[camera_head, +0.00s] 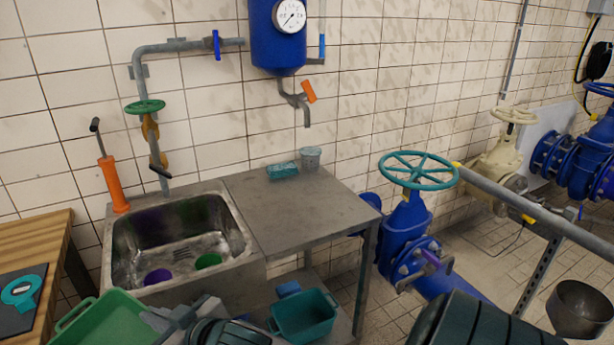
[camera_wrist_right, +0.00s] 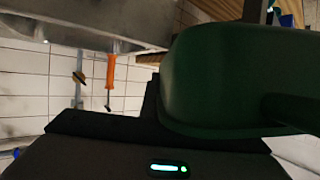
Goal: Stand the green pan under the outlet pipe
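The green pan (camera_head: 105,322) is at the bottom left of the head view, in front of the sink, partly cut off by the frame edge. My right gripper (camera_head: 172,318) is at its right edge and appears shut on it. The pan (camera_wrist_right: 225,75) fills much of the right wrist view and hides the fingertips. The outlet pipe (camera_head: 307,115), grey with an orange handle, hangs below the blue tank on the wall. Under it is the grey metal counter (camera_head: 300,215). My left gripper is not in view.
A teal block (camera_head: 282,171) and a grey cup (camera_head: 310,158) stand at the counter's back. The sink (camera_head: 125,255) is left of it, with an orange-handled pump (camera_head: 112,185). A teal bin (camera_head: 303,318) sits below. The counter's front is clear; a blue valve (camera_head: 405,230) stands right.

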